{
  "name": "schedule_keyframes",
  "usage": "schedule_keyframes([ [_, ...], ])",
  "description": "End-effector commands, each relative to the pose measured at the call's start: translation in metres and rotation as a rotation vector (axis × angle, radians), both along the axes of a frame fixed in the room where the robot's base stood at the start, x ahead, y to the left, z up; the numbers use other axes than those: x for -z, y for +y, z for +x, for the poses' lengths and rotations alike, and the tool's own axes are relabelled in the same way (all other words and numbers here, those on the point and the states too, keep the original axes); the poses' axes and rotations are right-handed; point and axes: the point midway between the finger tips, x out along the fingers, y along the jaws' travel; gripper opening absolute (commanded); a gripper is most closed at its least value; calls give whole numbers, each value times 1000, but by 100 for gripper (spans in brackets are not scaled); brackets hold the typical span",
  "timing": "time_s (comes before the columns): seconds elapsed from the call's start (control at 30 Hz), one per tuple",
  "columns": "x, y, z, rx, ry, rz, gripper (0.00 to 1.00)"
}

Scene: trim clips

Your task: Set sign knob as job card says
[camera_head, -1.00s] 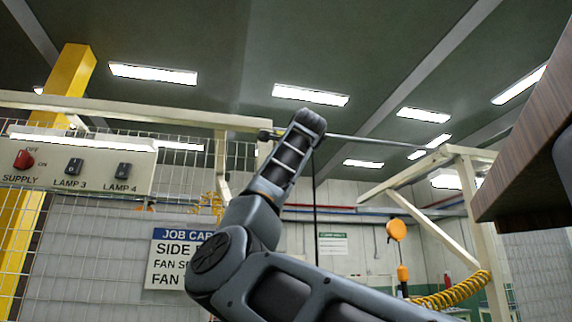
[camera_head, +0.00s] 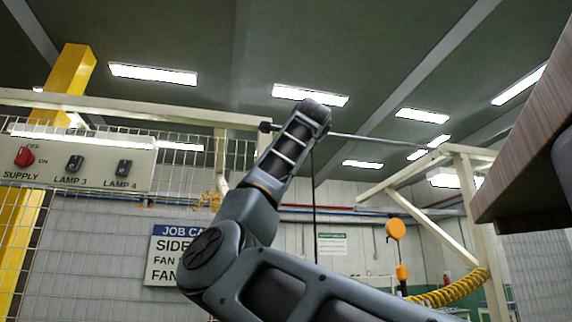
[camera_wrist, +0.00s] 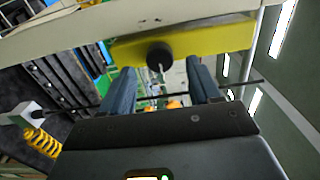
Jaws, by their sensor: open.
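The job card (camera_head: 165,262) hangs on the mesh wall at lower left in the head view. It reads "JOB CA…", "SIDE", "FAN S…" and "FAN"; my arm covers its right part. No knob labelled for a sign can be made out. In the wrist view my gripper (camera_wrist: 161,88) is open and empty. Its two dark blue fingers stand apart. A round black part (camera_wrist: 159,55) on a yellow beam (camera_wrist: 215,37) shows between and beyond the fingers. My gripper is not visible in the head view.
A panel (camera_head: 50,170) at left carries a red SUPPLY knob (camera_head: 25,156) and the LAMP 3 (camera_head: 74,163) and LAMP 4 (camera_head: 124,167) switches. A brown wooden edge (camera_head: 530,150) juts in at right. A yellow coiled hose (camera_head: 450,292) hangs at lower right.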

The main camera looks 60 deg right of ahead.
Motion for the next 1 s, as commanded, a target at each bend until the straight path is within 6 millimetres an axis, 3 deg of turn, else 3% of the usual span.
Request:
schedule_keyframes([
  [0.33,2,34,-29,1,-1,1,62],
  [1.0,1,36,-30,1,3,0,62],
])
